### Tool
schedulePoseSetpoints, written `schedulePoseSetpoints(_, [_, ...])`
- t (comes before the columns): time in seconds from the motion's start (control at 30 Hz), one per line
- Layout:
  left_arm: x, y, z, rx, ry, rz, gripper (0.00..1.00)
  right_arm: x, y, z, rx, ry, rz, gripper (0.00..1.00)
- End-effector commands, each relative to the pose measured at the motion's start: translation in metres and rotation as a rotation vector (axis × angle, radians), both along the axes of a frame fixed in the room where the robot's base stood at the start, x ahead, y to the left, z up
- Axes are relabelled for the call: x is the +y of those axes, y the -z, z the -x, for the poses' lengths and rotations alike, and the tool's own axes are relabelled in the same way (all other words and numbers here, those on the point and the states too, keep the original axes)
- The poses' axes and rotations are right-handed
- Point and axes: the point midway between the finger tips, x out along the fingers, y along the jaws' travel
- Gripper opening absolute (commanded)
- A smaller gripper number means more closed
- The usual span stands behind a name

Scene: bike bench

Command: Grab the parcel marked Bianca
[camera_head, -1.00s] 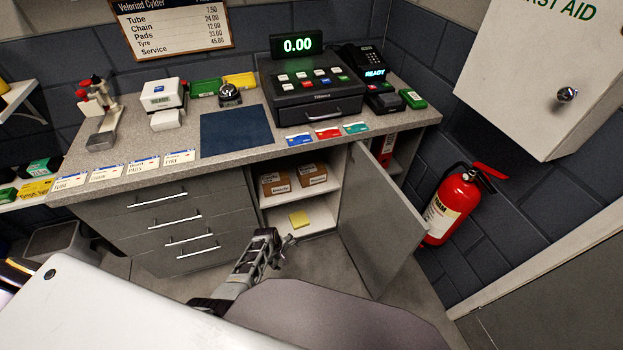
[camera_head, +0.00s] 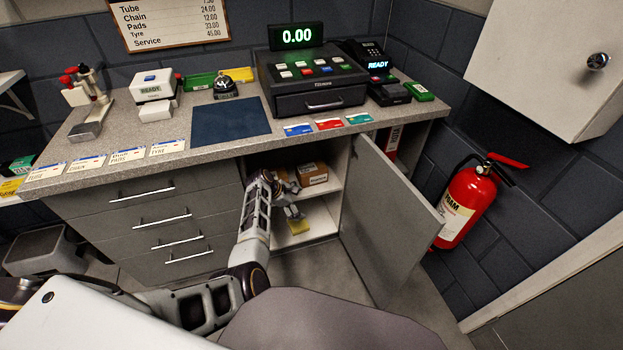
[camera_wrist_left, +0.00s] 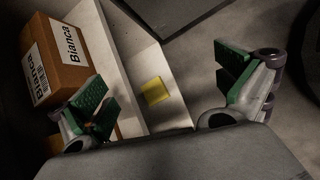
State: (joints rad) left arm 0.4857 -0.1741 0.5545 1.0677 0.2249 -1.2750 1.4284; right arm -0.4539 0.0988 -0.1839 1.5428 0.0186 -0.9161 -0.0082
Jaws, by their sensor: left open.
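The parcel marked Bianca is a brown box with white labels at the left of the left wrist view (camera_wrist_left: 65,60). It stands on the upper shelf of the open cabinet. It appears to be the right-hand box in the head view (camera_head: 313,173), where its label is too small to read. My left gripper (camera_head: 291,200) is open and empty at the cabinet opening. In the left wrist view its green-padded fingers (camera_wrist_left: 160,85) are spread; one overlaps the parcel's lower edge in the picture, and contact cannot be told. My right gripper is not in view.
A second brown box shows partly behind the finger in the wrist view (camera_wrist_left: 106,138). A yellow note (camera_wrist_left: 155,91) lies on the lower shelf. The open cabinet door (camera_head: 385,220) stands to the right, with a fire extinguisher (camera_head: 466,207) beyond. The counter (camera_head: 110,168) overhangs the opening.

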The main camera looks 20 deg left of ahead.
Motion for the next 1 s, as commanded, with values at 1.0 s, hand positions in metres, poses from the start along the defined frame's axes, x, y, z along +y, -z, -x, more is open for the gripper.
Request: schedulePoseSetpoints(1.0, [-0.001, -0.058, -0.037, 0.056, -0.182, 0.254, 1.0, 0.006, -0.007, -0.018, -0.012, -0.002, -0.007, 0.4])
